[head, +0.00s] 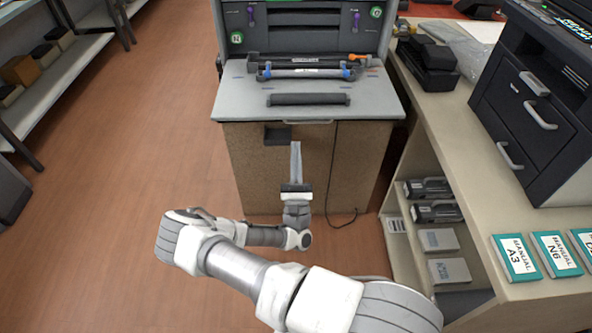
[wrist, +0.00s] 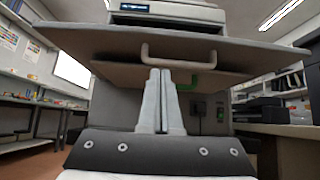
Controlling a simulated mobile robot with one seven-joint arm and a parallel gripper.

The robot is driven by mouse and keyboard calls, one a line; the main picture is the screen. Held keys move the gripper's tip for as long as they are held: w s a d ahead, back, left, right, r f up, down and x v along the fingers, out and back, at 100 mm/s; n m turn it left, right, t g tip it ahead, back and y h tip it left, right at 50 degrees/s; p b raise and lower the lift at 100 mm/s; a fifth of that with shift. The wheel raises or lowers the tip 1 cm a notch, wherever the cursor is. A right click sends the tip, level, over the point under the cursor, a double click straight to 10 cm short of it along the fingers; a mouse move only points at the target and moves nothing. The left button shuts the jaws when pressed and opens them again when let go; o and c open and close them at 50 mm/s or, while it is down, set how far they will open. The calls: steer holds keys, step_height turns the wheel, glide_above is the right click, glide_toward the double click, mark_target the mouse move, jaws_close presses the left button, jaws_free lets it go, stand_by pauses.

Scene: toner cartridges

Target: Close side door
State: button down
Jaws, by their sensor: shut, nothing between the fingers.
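The printer's door (head: 235,97) is folded down and lies open, roughly level, as a grey panel in front of the printer body (head: 230,20). A light handle (head: 308,122) runs along its front edge. In the wrist view the door (wrist: 250,46) is seen from below, with its handle (wrist: 150,55) ahead. My gripper (head: 296,146) is shut and empty, with its fingers pointing toward the door's front edge. In the wrist view its fingertips (wrist: 160,72) overlap the handle's lower part; I cannot tell whether they touch it.
A dark roller-like bar (head: 308,99) and a blue-ended bar (head: 285,74) lie across the door's inner side. A brown cabinet (head: 255,165) stands below. A counter (head: 470,165) with manuals and a dark drawer unit (head: 525,100) is at right. The floor at left is clear.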

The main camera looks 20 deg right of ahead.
steer(key=r, duration=0.2)
steer(key=w+r, duration=0.1)
steer(key=r, duration=0.2)
steer(key=shift+w+d+r, duration=0.2)
steer(key=shift+r, duration=0.05)
steer(key=shift+r, duration=0.1)
